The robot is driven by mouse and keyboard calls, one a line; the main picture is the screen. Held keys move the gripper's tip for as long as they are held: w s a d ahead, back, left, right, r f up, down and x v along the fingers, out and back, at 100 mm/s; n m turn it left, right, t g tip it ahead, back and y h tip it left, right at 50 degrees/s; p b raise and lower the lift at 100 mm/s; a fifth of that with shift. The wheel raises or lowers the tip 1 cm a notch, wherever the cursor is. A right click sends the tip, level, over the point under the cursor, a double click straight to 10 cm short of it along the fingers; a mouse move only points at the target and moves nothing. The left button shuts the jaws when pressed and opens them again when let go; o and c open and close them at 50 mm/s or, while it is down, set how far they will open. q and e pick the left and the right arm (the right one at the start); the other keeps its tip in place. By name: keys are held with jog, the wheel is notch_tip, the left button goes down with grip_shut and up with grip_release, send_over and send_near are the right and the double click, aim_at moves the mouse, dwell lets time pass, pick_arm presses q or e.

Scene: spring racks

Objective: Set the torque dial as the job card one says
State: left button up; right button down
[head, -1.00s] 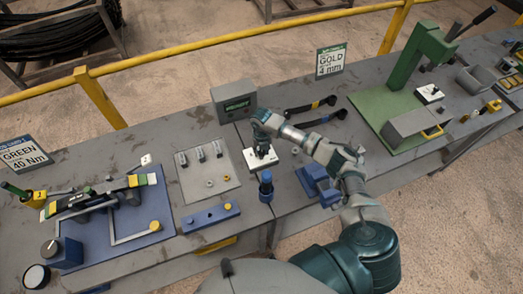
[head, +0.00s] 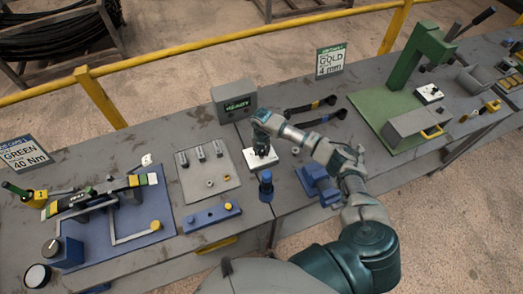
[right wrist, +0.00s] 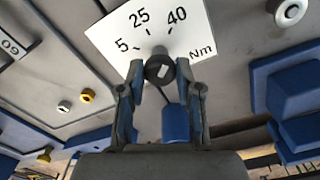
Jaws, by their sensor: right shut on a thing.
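The torque dial is a dark round knob (right wrist: 160,70) with a white mark, on a white plate (right wrist: 190,30) printed 5, 25, 40 and Nm. In the head view the plate (head: 251,164) lies mid-bench. My right gripper (head: 262,149) reaches down over it. In the right wrist view its fingers (right wrist: 160,75) are shut on the knob from both sides. The white mark leans slightly right of upright; I cannot tell exactly which number it points at. My left gripper is not in view.
A display box (head: 236,106) with green text stands behind the plate. A blue upright piece (head: 266,186) and a blue block (head: 318,185) stand in front. A grey panel with small parts (head: 220,183) lies left. Another card (head: 331,61) reads GOLD, 4 mm.

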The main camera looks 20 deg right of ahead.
jog(key=c, duration=1)
grip_release()
jog(key=shift+w+d+r, duration=0.1)
jog(key=shift+w+r, duration=0.1)
jog(key=shift+o, duration=1.2)
jog(key=shift+s+f, duration=0.1)
jog(key=shift+f, duration=0.05)
notch_tip(320, 180, up, 12)
jog(key=shift+f, duration=0.1)
